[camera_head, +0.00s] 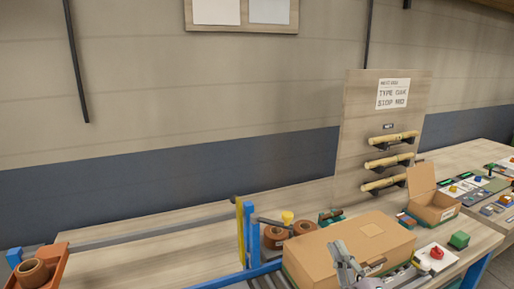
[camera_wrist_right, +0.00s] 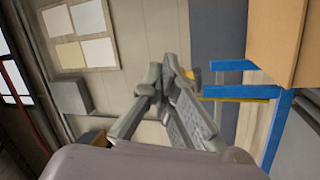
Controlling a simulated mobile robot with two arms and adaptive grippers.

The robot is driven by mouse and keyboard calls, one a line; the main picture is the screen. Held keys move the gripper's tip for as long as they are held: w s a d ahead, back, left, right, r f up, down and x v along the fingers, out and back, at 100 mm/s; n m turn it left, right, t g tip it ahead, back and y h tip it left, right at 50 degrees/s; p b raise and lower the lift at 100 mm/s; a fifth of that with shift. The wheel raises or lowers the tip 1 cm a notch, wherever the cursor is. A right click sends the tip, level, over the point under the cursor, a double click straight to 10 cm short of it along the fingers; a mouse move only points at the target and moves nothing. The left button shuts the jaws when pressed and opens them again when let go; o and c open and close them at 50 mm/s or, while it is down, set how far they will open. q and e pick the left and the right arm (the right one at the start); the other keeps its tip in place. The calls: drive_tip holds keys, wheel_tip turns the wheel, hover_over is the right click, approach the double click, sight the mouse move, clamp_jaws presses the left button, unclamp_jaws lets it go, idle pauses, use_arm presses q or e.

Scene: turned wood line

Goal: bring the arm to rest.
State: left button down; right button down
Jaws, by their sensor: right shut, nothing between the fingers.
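My right gripper (camera_head: 339,248) shows at the lower middle-right of the head view, in front of the large cardboard box. Its grey fingers are shut with nothing between them. In the right wrist view the same fingers (camera_wrist_right: 164,72) meet at their tips, with the wall and a blue frame beyond. The rest of the right arm is mostly out of the picture. My left gripper is not in the head view.
A large closed cardboard box (camera_head: 350,246) stands on the bench by the right gripper. A blue frame (camera_head: 252,244) with a yellow post (camera_head: 240,228) is left of it. An open carton (camera_head: 430,207) and a red button (camera_head: 436,253) are to the right. The left bench (camera_head: 150,240) has free room.

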drive_tip(key=s+d+f+m+g+h, duration=0.3)
drive_tip(key=s+f+m+g, duration=0.15)
drive_tip(key=f, duration=0.35)
drive_tip(key=s+d+f+m+g+h, duration=0.2)
drive_tip(key=s+f+m+g+h, duration=0.1)
drive_tip(key=s+f+m, duration=0.4)
drive_tip(key=s+a+f+m+g+y, duration=0.1)
drive_tip(key=s+a+f+g, duration=0.1)
drive_tip(key=s+f+g, duration=0.55)
drive_tip(key=s+a+f+m+g+y, duration=0.15)
drive_tip(key=s+f, duration=0.25)
drive_tip(key=s, duration=0.7)
wheel_tip(320, 180, down, 25)
drive_tip(key=s+g, duration=0.1)
drive_tip(key=g, duration=0.1)
drive_tip(key=s+d+f, duration=0.3)
drive_tip(key=s+f, duration=1.4)
drive_tip(key=shift+d+n+g, duration=0.2)
drive_tip(key=shift+n+g, duration=0.15)
drive_tip(key=shift+n, duration=0.05)
drive_tip(key=shift+h, duration=0.25)
